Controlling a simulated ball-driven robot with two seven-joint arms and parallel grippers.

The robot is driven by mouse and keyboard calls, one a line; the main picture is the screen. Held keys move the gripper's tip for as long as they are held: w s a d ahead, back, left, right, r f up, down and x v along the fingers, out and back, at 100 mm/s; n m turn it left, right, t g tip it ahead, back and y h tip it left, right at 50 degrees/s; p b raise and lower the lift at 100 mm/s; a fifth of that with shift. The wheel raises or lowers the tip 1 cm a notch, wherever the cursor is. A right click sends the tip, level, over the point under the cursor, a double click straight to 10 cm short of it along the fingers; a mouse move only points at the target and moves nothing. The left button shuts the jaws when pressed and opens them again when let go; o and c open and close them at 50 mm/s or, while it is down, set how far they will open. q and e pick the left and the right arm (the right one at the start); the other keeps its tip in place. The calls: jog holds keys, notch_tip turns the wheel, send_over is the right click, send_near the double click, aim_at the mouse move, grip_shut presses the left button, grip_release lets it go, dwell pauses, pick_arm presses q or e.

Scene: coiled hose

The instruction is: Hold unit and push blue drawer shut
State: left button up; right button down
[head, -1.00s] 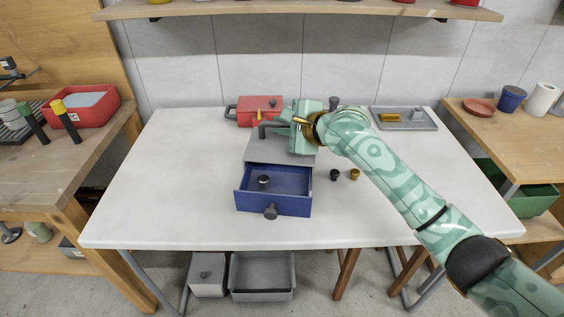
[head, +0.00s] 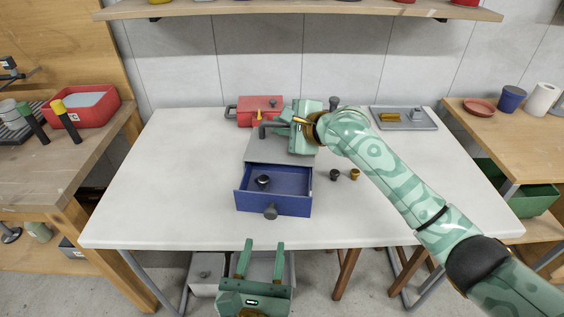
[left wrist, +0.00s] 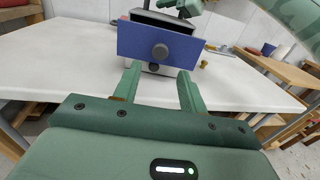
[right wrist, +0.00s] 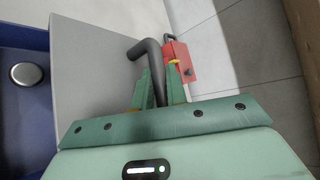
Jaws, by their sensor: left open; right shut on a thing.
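The grey unit (head: 270,151) stands on the white table with its blue drawer (head: 272,201) pulled out toward me. The drawer has a dark round knob (head: 270,212) on its front, and a dark round object (head: 263,181) lies inside. My right gripper (head: 297,121) is shut on the unit's dark bent handle, which shows between its fingers in the right wrist view (right wrist: 150,52). My left gripper (head: 262,246) is open and empty in front of the table edge, below the drawer. In the left wrist view the drawer front (left wrist: 158,42) and knob lie ahead of its spread fingers.
A red box (head: 260,109) stands behind the unit. Two small knob-like pieces (head: 344,175) lie right of the drawer. A grey tray (head: 404,118) is at the back right. Grey bins (head: 205,275) stand under the table. The table's front left and right are clear.

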aim_at(271, 217)
pick_arm(q)
jog(key=shift+w+d, duration=0.15)
jog(key=shift+w, duration=1)
jog(key=shift+w+d, duration=0.2)
jog(key=shift+w, duration=0.9)
jog(key=shift+w+d, duration=0.15)
jog(key=shift+w, duration=1)
jog(key=c, duration=0.8)
